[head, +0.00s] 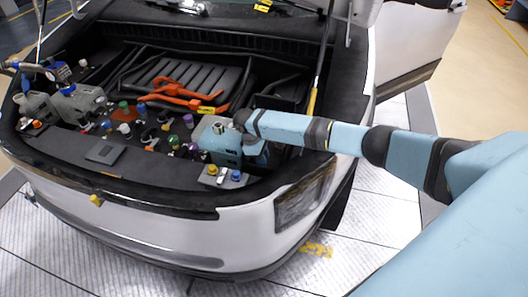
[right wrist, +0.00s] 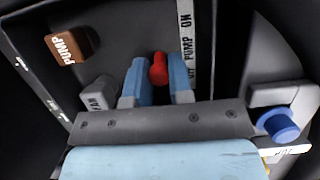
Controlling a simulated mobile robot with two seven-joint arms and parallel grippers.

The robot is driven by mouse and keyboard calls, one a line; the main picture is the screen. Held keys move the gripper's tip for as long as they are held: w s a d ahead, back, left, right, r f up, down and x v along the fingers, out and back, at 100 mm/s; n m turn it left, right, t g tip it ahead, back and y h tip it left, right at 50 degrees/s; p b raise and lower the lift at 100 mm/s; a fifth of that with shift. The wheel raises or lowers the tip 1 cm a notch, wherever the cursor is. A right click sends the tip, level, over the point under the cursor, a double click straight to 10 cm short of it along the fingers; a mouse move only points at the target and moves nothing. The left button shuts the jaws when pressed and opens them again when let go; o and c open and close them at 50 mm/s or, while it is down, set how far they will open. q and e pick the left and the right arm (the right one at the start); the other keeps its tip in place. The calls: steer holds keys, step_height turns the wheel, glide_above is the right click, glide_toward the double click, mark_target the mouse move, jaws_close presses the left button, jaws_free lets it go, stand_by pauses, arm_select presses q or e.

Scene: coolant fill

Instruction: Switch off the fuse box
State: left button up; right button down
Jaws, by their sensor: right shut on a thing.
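In the right wrist view, my right gripper (right wrist: 157,84) has its two blue fingers on either side of a small red switch knob (right wrist: 158,68) and is shut on it. The knob stands inside a dark box, which I take to be the fuse box (right wrist: 115,25). A strip beside it reads "PUMP ON" (right wrist: 187,30). In the head view, my right arm reaches in from the right, and its wrist and hand (head: 235,142) are over the right front of the engine bay. The fingertips and the red knob are hidden there.
A brown block marked "PUMP" (right wrist: 68,46) and a grey block marked "FAN" (right wrist: 98,97) are near the fingers. A blue cap (right wrist: 280,124) is at the right. In the head view, orange cables (head: 180,92) and several coloured caps crowd the engine bay.

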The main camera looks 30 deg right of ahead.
steer(key=shift+w+a+f+g+h, duration=0.1)
steer(key=shift+a+g+h, duration=0.05)
steer(key=shift+g+h, duration=0.4)
steer(key=c, duration=1)
jaws_free()
steer(key=v, duration=1.3)
steer(key=shift+w+a+r+b, duration=0.1)
steer(key=shift+w+r+b, duration=0.1)
steer(key=shift+r+b, duration=0.2)
